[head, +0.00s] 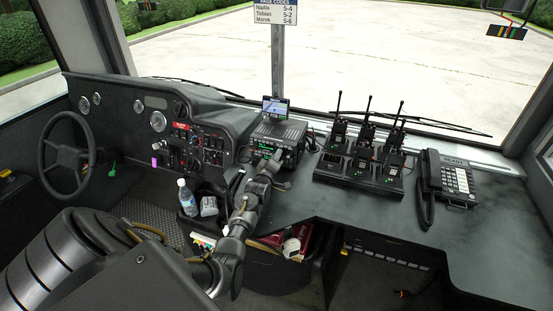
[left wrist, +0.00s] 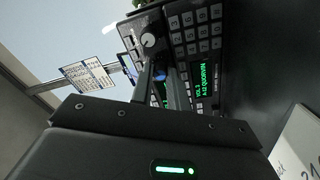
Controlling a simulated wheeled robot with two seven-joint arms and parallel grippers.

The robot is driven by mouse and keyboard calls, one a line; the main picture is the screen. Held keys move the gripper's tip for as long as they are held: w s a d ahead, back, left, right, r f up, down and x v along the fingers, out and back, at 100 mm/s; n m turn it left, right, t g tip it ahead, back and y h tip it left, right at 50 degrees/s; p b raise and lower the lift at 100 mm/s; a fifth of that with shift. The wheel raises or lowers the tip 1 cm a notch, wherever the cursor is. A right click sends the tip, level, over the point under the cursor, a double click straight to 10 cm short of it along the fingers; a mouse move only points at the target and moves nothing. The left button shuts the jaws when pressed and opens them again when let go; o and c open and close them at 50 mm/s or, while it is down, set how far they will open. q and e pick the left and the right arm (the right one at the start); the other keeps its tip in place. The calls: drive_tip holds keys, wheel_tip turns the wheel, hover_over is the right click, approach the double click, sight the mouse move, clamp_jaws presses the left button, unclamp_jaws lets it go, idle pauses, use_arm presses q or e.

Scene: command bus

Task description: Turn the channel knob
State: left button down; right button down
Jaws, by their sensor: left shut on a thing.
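The two-way radio (head: 289,129) is a black box on the dash, with a lit green display and keypad. In the left wrist view the radio (left wrist: 190,62) appears turned on its side, its display (left wrist: 204,82) reading "VOL 3" and "A12 QUORVIN". One round knob with a pale face (left wrist: 149,40) is free near the far end of its front. My left gripper (head: 271,164) is at the radio's front; in the wrist view its fingers (left wrist: 161,84) are closed together at the panel, on what looks like the channel knob, mostly hidden between them. My right gripper is out of view.
A small screen (head: 276,106) sits on top of the radio. Handheld radios in a charger (head: 357,178) and a desk phone (head: 456,182) stand to the right. A bottle (head: 187,197) stands left of my arm. A page-code sign (head: 276,12) hangs above.

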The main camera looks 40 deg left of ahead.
use_arm(q)
drive_tip(key=m, duration=0.5)
drive_tip(key=shift+h+b, duration=0.3)
drive_tip(key=shift+m, duration=0.3)
drive_tip(key=c, duration=1.3)
unclamp_jaws()
drive_tip(key=shift+c, duration=0.2)
drive_tip(key=b+v, duration=0.1)
drive_tip(key=v, duration=0.9)
drive_tip(key=shift+s+d+f, duration=0.1)
drive_tip(key=shift+s+f, duration=0.05)
drive_tip(key=shift+s, duration=0.25)
drive_tip(key=shift+d, duration=0.1)
